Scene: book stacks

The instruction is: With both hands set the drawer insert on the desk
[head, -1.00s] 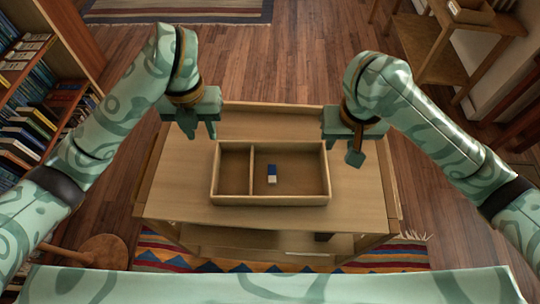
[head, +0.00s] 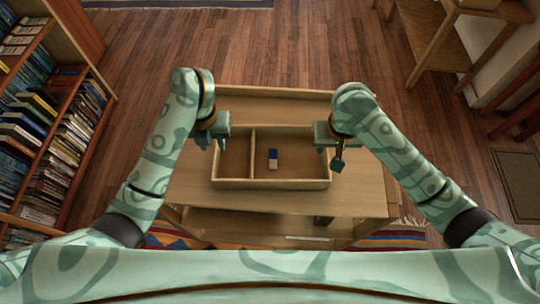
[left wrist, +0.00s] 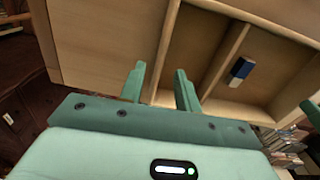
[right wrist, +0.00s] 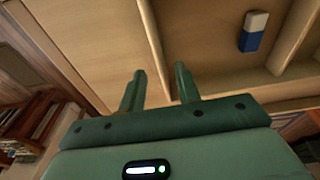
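The drawer insert (head: 290,184) is a shallow open wooden tray with one divider. It lies on the light wood desk top (head: 190,194). My left gripper (head: 217,142) is at its left end. In the left wrist view my left gripper's fingers (left wrist: 160,85) stand apart, one on each side of the insert's end wall (left wrist: 168,40). My right gripper (head: 330,154) is at the right end. In the right wrist view its fingers (right wrist: 158,82) are also apart, with the end wall (right wrist: 150,35) between them. Whether any finger touches a wall is unclear.
A blue and white eraser-like block (head: 273,159) lies in the insert's larger compartment. A raised ledge (head: 275,93) runs along the desk's far side. A bookshelf (head: 60,130) stands at the left, a wooden side table (head: 440,50) at the upper right.

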